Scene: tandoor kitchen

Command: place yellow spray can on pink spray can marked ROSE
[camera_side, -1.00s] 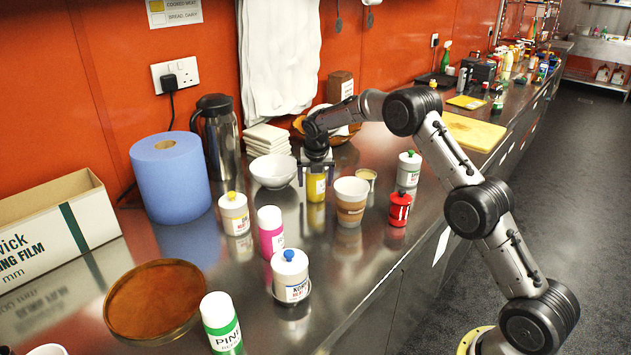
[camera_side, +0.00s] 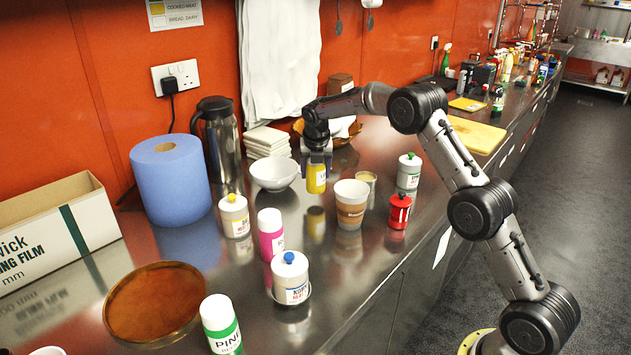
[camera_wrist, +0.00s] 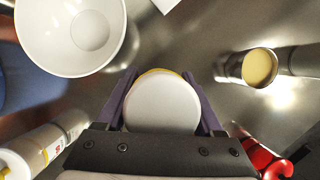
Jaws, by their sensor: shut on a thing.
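My gripper (camera_side: 316,163) is shut on the yellow spray can (camera_side: 316,179) and holds it upright, a little above the steel counter. In the wrist view the can's white top (camera_wrist: 162,104) sits between the two fingers. The pink spray can (camera_side: 271,233) with a white cap stands upright on the counter, to the left of and nearer than my gripper. Its label is too small to read. The pink can cannot be made out in the wrist view.
A white bowl (camera_side: 275,174) stands left of my gripper and a paper cup (camera_side: 350,204) close at right. A cream jar (camera_side: 235,215) and a white blue-knobbed jar (camera_side: 290,278) flank the pink can.

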